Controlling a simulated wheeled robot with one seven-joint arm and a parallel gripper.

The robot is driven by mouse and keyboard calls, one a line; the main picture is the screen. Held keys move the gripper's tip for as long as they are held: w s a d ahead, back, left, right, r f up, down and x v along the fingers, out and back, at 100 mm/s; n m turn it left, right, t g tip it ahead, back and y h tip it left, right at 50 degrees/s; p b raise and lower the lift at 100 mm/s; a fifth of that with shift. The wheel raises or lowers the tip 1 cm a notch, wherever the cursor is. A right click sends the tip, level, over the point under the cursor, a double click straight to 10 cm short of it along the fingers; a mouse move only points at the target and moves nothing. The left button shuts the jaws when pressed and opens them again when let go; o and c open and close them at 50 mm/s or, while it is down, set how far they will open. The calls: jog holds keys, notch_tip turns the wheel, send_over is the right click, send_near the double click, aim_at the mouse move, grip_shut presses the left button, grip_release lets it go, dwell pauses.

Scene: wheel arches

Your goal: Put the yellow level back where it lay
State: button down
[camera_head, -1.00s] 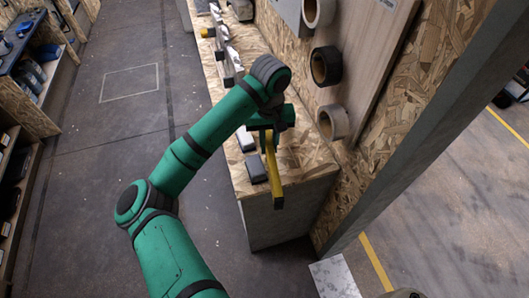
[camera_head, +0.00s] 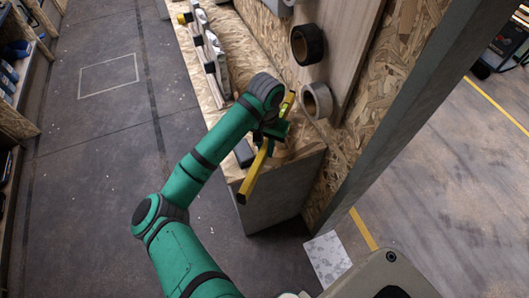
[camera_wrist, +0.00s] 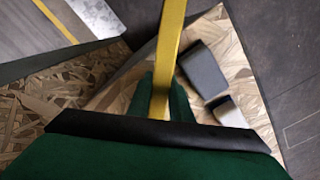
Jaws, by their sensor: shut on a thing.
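The yellow level (camera_head: 257,172) is a long, thin yellow bar. My gripper (camera_head: 272,130) is shut on it near the end of the OSB-topped bench (camera_head: 296,153). In the head view the level slants from the upper right down to the lower left, its lower end past the bench end. In the wrist view the level (camera_wrist: 170,50) runs from the top edge down between my green fingers (camera_wrist: 164,100). It appears to be held above the bench; the exact gap cannot be told. My wrist partly hides the bench top.
A dark grey block (camera_wrist: 205,69) and a smaller dark-and-pale block (camera_wrist: 229,112) lie on the bench beside the level. Tape rolls, one black (camera_head: 308,45) and one grey (camera_head: 316,101), hang on the wall panel. A pale rack (camera_head: 208,52) stands farther along the bench. Open floor (camera_head: 105,170) lies left.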

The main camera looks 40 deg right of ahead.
jog(key=shift+f, duration=1.95)
jog(key=shift+f, duration=0.15)
jog(key=c, duration=1.9)
grip_release()
